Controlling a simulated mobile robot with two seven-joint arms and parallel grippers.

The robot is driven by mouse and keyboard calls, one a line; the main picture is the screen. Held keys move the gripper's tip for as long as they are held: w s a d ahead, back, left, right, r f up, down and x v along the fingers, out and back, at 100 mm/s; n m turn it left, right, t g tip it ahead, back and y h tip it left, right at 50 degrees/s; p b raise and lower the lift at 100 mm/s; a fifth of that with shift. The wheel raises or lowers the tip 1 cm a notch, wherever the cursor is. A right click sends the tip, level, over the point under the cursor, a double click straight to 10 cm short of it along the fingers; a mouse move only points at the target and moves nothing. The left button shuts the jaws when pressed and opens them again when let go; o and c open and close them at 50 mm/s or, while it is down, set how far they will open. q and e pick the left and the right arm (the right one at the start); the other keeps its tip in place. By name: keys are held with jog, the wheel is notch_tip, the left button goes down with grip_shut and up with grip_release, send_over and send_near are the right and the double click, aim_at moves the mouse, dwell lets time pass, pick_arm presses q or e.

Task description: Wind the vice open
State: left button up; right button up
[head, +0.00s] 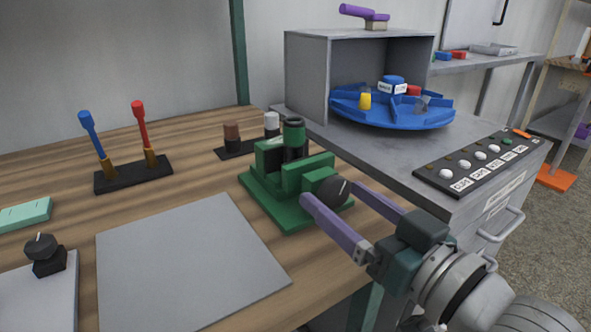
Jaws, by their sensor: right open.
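The green vice (284,201) stands on the wooden bench, near its right end. Dark cylinders stand at its jaws, one with a green top (294,133); whether the jaws grip it I cannot tell. The vice's dark round knob (333,191) faces my right arm and carries a light line. My right gripper (332,190) is open, with its purple fingers pointing at the knob. One finger is on the near left side of the knob and the other on its far right side. I cannot tell whether either touches it. My left gripper is out of view.
A grey mat (190,262) lies left of the vice. Blue and red levers (133,175) stand on a black base behind it. Right of the vice are a grey cabinet (430,165), a blue carousel (393,108) and a button panel (480,160).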

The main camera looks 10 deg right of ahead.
grip_shut()
jog(key=shift+n, duration=1.6)
grip_release()
